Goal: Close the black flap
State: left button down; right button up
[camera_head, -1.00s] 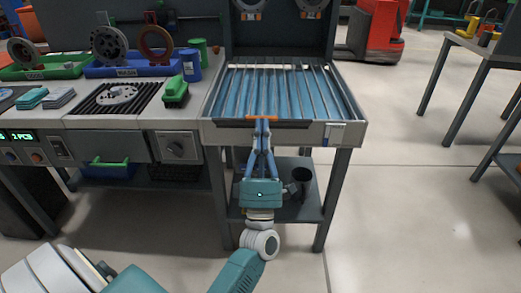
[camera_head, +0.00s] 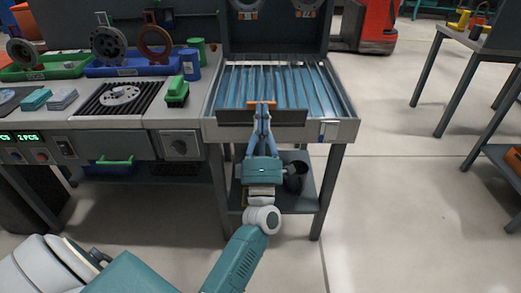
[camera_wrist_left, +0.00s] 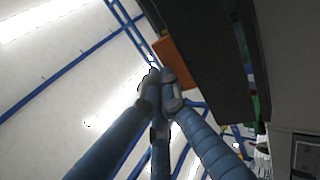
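The black flap (camera_head: 282,117) stands at the front edge of the roller conveyor (camera_head: 212,133), with its dark face toward me and an orange tab (camera_head: 261,104) at its top middle. My left gripper (camera_head: 262,112) is at the middle of the flap, just below the tab. In the left wrist view its fingertips (camera_wrist_left: 158,76) are together beside the orange tab (camera_wrist_left: 175,62), with the dark flap (camera_wrist_left: 212,50) to the right. I see nothing between the fingers; contact with the tab is hard to tell. My right gripper is not in view.
A workbench (camera_head: 150,114) with a green tray (camera_head: 50,72), a blue tray (camera_head: 115,71) and a green block (camera_head: 177,92) adjoins the conveyor on the left. A lower shelf (camera_head: 309,200) lies beneath the conveyor. The floor (camera_head: 390,190) to the right is clear.

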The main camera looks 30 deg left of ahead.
pick_arm(q)
jog(key=shift+f+x, duration=0.2)
jog(key=shift+x, duration=1.6)
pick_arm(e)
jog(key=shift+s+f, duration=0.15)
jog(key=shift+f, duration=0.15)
pick_arm(q)
jog(key=shift+w+a, duration=0.1)
jog(key=shift+w, duration=0.1)
